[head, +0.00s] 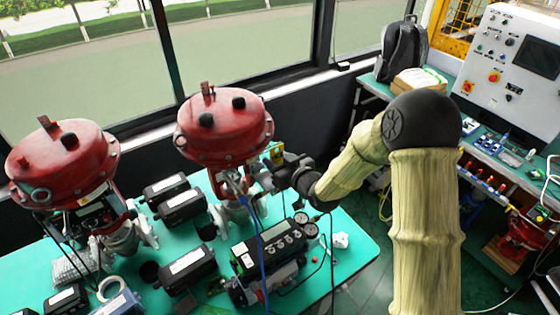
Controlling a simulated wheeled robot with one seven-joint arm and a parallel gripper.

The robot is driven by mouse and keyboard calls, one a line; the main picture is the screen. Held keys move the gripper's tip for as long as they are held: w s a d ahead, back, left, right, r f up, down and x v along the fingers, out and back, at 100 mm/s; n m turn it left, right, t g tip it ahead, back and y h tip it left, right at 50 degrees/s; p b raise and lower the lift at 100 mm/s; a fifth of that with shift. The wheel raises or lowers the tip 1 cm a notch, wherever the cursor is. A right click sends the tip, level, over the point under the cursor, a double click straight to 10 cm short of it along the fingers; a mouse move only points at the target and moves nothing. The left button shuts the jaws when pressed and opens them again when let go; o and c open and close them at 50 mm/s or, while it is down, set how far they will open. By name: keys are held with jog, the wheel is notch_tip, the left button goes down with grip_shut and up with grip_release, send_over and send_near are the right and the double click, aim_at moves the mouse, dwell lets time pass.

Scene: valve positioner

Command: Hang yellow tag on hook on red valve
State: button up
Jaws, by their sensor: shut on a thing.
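The nearer-to-centre red valve (222,132) stands upright on the green table, with its domed red top and metal body below. My gripper (268,172) is just right of this valve, below the rim of its red top. It is shut on a small yellow tag (277,153), which shows above the fingers, close to the valve's right side. I cannot tell whether the tag touches the valve. The hook is too small or hidden to make out. A second red valve (62,165) stands at the left.
Black boxes (182,204) and a positioner with gauges (272,248) crowd the green table (345,270) around the valve. Blue and black cables hang below my gripper. A backpack (403,50) and a control panel (515,60) are at the right back. The table's right corner is fairly clear.

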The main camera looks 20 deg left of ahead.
jog(key=shift+w+a, duration=0.1)
jog(key=shift+a, duration=0.1)
jog(key=shift+w+a+f, duration=0.15)
jog(key=shift+f, duration=0.1)
jog(key=shift+b, duration=0.6)
jog(key=shift+a+f+b, duration=0.1)
jog(key=shift+f+b, duration=0.05)
jog(key=shift+b, duration=0.25)
